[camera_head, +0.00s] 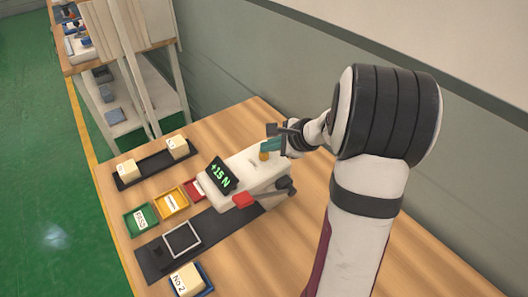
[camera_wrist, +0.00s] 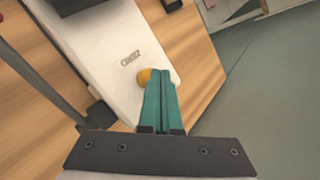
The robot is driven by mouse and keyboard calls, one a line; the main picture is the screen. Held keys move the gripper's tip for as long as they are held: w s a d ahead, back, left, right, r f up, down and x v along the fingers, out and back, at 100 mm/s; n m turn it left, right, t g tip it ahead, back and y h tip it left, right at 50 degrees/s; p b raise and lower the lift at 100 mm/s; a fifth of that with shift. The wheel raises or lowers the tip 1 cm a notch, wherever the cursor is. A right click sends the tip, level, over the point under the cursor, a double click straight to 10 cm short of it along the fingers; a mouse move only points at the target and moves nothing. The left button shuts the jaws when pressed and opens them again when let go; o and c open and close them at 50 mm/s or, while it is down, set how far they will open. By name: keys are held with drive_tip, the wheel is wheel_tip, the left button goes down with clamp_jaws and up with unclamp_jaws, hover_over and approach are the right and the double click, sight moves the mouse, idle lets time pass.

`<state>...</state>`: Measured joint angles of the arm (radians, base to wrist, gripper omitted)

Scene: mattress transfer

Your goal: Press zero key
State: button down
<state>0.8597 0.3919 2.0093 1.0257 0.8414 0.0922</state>
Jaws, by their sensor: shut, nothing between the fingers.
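A white force tester (camera_head: 245,178) stands on the wooden table, with a dark display (camera_head: 221,174) reading "+15 N" in green. A yellow round key (camera_head: 264,156) sits on its top near the far right end. The wrist view shows this key (camera_wrist: 144,77) beside a printed label on the white housing (camera_wrist: 105,60); I cannot read the label surely. My gripper (camera_head: 268,148) has teal fingers, shut and empty. In the wrist view the fingertips (camera_wrist: 161,72) are right at the key and partly cover it. I cannot tell whether they touch it.
Green (camera_head: 141,218), yellow (camera_head: 172,202) and red (camera_head: 195,188) trays lie left of the tester. A black rack (camera_head: 152,169) holds two cream blocks. A blue tray holds block "No 2" (camera_head: 186,280). Bare table shows at right.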

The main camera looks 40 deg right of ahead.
sight(268, 155)
drive_tip(key=shift+f, duration=0.65)
idle(0.3)
drive_tip(key=shift+r, duration=1.3)
drive_tip(key=shift+r, duration=0.1)
drive_tip(key=shift+r, duration=2.4)
